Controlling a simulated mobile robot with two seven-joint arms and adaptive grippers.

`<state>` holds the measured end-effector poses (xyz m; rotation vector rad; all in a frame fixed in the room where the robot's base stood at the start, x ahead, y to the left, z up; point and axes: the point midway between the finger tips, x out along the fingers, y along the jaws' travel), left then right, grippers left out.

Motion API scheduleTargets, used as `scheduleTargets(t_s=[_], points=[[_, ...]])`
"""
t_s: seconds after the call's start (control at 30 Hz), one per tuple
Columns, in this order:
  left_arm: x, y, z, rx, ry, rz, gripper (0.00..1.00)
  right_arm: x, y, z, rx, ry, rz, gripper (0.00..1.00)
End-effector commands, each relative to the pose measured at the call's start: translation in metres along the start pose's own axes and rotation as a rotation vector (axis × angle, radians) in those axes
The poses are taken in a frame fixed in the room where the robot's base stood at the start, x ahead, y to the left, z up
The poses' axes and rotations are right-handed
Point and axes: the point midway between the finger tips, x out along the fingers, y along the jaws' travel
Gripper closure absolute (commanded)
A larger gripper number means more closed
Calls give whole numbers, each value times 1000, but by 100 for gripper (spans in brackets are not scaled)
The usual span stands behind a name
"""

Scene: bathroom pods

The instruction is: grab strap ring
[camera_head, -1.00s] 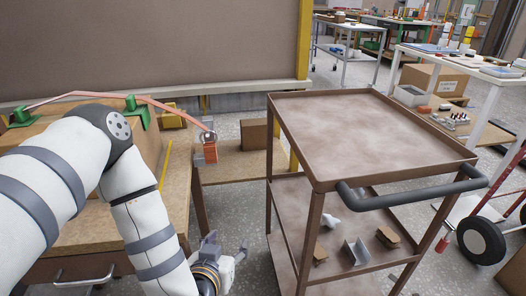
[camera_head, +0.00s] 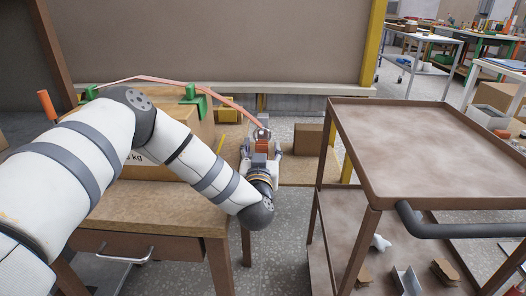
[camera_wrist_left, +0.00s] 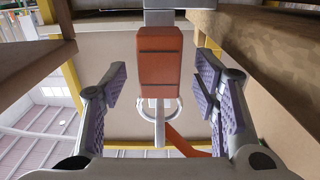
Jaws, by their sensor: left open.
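An orange strap (camera_head: 225,100) runs over a cardboard box (camera_head: 190,142) with green corner pieces and hangs at its right end. The metal strap ring (camera_head: 262,133) is at that end, with an orange block (camera_head: 262,145) below it. My left gripper (camera_head: 261,150) points up at the block, fingers apart on either side. In the left wrist view the grey ring (camera_wrist_left: 160,110) shows beyond the orange block (camera_wrist_left: 160,62), between the open fingers (camera_wrist_left: 160,84). Nothing is clearly gripped; I cannot tell whether the fingers touch anything. My right gripper is not in view.
The box stands on a wooden table (camera_head: 150,208) with a drawer. A brown cart (camera_head: 430,150) stands close on the right, with small parts on its lower shelf. A small brown box (camera_head: 308,139) sits on a low board behind. Grey floor shows between table and cart.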

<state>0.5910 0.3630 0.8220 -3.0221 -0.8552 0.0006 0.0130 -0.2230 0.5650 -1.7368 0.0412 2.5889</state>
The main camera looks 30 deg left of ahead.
Motion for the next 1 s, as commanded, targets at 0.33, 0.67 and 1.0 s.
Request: scheduleTargets(t_s=[0.33,0.67,1.0], points=[[7,0,-1,-2,0,2,59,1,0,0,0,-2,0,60],[7,1,-1,-2,1,2,100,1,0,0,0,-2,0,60],[6,1,-20,-3,3,3,100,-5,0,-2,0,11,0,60]])
